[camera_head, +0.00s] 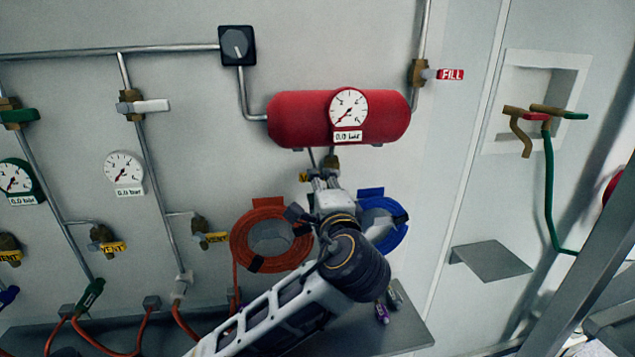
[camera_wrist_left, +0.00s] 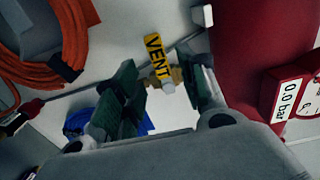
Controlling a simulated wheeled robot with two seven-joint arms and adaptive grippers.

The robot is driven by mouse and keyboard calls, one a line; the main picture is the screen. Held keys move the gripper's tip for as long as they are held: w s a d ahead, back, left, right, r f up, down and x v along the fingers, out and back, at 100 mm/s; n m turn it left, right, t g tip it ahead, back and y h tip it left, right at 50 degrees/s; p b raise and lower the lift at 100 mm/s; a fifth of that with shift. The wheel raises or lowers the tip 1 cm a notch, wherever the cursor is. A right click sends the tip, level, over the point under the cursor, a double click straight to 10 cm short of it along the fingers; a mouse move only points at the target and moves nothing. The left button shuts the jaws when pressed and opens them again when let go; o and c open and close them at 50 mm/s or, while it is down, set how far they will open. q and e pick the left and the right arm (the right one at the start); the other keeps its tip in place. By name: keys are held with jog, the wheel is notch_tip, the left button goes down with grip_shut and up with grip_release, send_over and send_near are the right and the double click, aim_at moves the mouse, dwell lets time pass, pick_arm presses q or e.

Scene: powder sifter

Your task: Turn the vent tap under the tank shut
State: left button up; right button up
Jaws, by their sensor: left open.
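The red tank (camera_head: 290,120) hangs on the wall, and its gauge (camera_head: 348,108) shows a 0.0 bar label. The brass vent tap (camera_head: 331,161) sits under the tank, partly hidden by my gripper. My left gripper (camera_head: 324,177) is open just below the tank. In the left wrist view its dark green pads (camera_wrist_left: 168,92) stand either side of the tap, with gaps; I cannot tell if either touches it.
An orange hose coil (camera_head: 270,209) and a blue hose coil (camera_head: 400,214) hang below the tank, beside my arm. A FILL tap (camera_head: 418,73) is at upper right. Other VENT taps (camera_head: 199,234) are at left. A grey shelf (camera_head: 410,330) lies below.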

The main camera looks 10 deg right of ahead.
pick_arm(q)
jog(key=s, duration=0.7)
jog(key=shift+s+d, duration=0.15)
dwell(0.3)
